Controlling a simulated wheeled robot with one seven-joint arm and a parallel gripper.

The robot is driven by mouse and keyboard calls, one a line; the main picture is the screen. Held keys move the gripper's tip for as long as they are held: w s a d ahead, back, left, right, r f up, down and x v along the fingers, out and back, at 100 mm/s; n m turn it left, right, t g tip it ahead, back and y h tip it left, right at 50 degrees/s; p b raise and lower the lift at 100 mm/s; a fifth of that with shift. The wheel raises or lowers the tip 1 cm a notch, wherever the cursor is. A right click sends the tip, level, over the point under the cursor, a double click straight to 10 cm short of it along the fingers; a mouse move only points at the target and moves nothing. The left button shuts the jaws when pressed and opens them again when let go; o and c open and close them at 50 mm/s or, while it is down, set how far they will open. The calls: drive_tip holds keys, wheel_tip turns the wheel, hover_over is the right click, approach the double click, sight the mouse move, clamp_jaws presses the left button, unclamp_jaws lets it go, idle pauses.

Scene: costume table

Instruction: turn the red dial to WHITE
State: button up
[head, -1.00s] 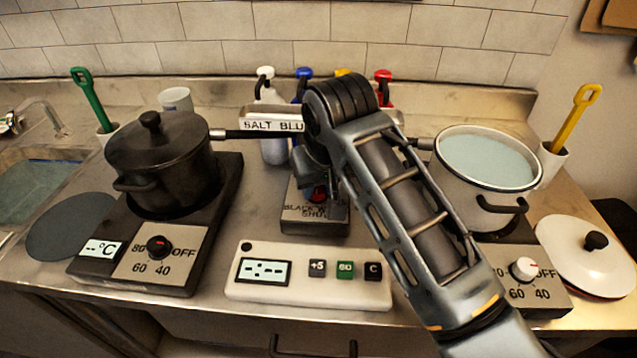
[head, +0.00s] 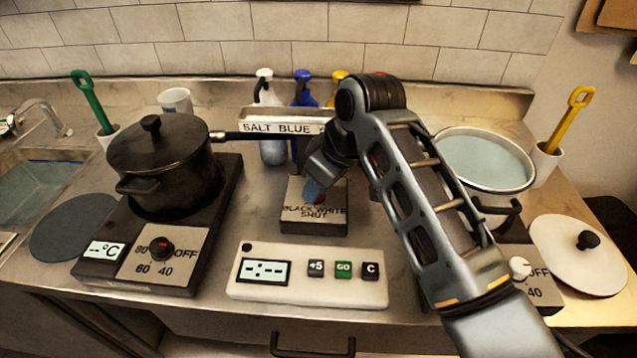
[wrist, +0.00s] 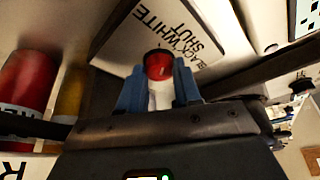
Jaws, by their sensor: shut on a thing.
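The red dial (wrist: 158,65) sits on a grey box (wrist: 125,40) marked BLACK, WHITE and SHUT. In the wrist view it is between the two blue fingers of my gripper (wrist: 159,88), which is shut on it. In the head view my gripper (head: 316,190) reaches down to the top of the box (head: 313,228) from behind and right, and covers most of the dial. Which word the dial points at cannot be told.
A black pot (head: 163,165) stands on the left hotplate, and a pot of pale liquid (head: 485,160) at right behind my arm. A control panel (head: 300,290) lies in front of the box. A bottle rack (head: 275,127) is behind. In the wrist view a red bottle (wrist: 27,80) is close at left.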

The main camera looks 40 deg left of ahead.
drive_tip(key=shift+w+n+g, duration=0.1)
drive_tip(key=shift+n+g, duration=0.3)
drive_tip(key=shift+n, duration=0.6)
drive_tip(key=o, duration=1)
drive_tip(key=shift+o, duration=0.2)
drive_tip(key=b+v, duration=0.1)
drive_tip(key=v, duration=0.7)
drive_tip(key=shift+f, duration=0.1)
